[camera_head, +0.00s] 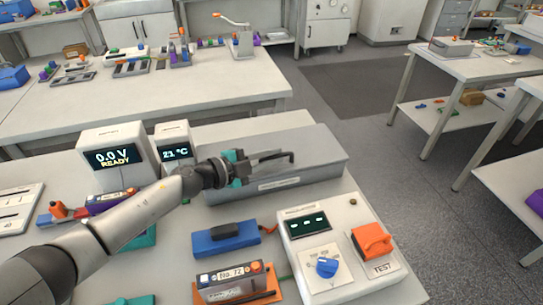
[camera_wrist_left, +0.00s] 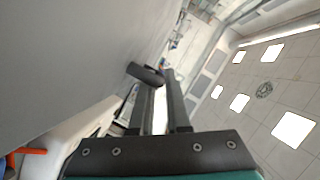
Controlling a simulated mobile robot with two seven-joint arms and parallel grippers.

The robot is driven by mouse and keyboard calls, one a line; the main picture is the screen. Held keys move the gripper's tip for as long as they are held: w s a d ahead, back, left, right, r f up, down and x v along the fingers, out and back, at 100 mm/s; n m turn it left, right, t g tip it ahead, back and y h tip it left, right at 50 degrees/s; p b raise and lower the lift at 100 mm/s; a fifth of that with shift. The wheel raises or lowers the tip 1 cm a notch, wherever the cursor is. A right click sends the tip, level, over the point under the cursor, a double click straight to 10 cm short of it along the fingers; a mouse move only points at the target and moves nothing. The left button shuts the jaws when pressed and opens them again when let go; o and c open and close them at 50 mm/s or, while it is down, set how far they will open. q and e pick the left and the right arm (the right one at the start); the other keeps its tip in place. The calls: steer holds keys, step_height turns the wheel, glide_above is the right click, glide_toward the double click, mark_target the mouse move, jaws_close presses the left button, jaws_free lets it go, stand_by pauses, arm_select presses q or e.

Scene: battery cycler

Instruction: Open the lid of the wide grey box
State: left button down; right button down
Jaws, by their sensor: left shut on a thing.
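The wide grey box (camera_head: 318,160) lies across the back of the bench, with a small label on its front face. Its lid looks down in the head view; I cannot make out a gap. My left gripper (camera_head: 262,163) reaches over the box from the left and is shut on the black handle (camera_head: 287,156). In the left wrist view the dark handle (camera_wrist_left: 146,73) lies at the fingertips of the left gripper (camera_wrist_left: 158,85). A large grey surface fills the left of that view. My right gripper is not in view.
A display unit (camera_head: 115,156) reading 0.0 V and a 21 °C display (camera_head: 175,152) stand left of the box. In front are a blue block (camera_head: 226,238), an orange-based battery holder (camera_head: 238,283) and a white panel (camera_head: 340,284) with a blue knob and orange switch.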

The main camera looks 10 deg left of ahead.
arm_select(q)
steer(key=shift+w+a+r+n+g+p, duration=0.15)
steer(key=shift+w+r+n+g+p, duration=0.2)
steer(key=shift+r+p, duration=0.7)
steer(key=shift+w+a+r+n+g+p, duration=0.1)
steer(key=shift+w+r+n+p, duration=0.3)
steer(key=shift+p, duration=1.25)
steer(key=shift+w+a+r+n+g+p, duration=0.2)
steer(key=shift+r+n+p, duration=0.25)
steer(key=shift+r+p, duration=0.65)
steer(key=shift+w+a+r+n+g+p, duration=0.15)
steer(key=shift+w+r+n+g+p, duration=0.2)
steer(key=shift+p, duration=0.55)
steer(key=shift+w+a+r+n+g, duration=0.15)
steer(key=shift+w+r+n+g, duration=0.15)
steer(key=shift+w+n, duration=0.2)
steer(key=shift+w+a+r+p, duration=0.25)
steer(key=shift+w+r+p, duration=0.15)
steer(key=shift+w, duration=0.1)
steer(key=c, duration=1.2)
jaws_free()
steer(key=shift+o, duration=0.2)
